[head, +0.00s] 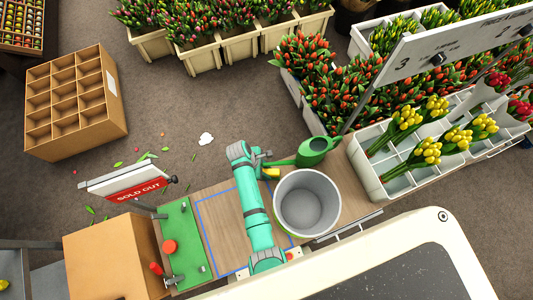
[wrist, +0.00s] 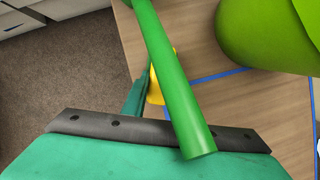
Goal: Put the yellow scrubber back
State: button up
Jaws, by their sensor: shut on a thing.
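The yellow scrubber (head: 272,173) shows as a small yellow patch at the end of my gripper (head: 265,163), just above the grey bucket (head: 307,203) in the head view. In the wrist view the yellow scrubber (wrist: 155,90) lies against a teal finger of my gripper (wrist: 148,92), which is shut on it. Most of the scrubber is hidden behind a green spout. The spout belongs to the green watering can (head: 312,152); it crosses close in front of the wrist camera. I cannot tell whether it touches my gripper.
Blue tape (head: 203,225) outlines an area of the wooden bench (head: 218,200), partly under my arm. A green board (head: 182,240) with a red knob and a SOLD OUT sign (head: 137,191) stand left. A tulip crate (head: 372,178) stands right. The bucket looks empty.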

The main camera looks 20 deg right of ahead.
jog(key=o, duration=1)
jog(key=shift+f, duration=0.1)
jog(key=shift+o, duration=0.2)
jog(key=v, duration=1.2)
jog(key=shift+w, duration=0.1)
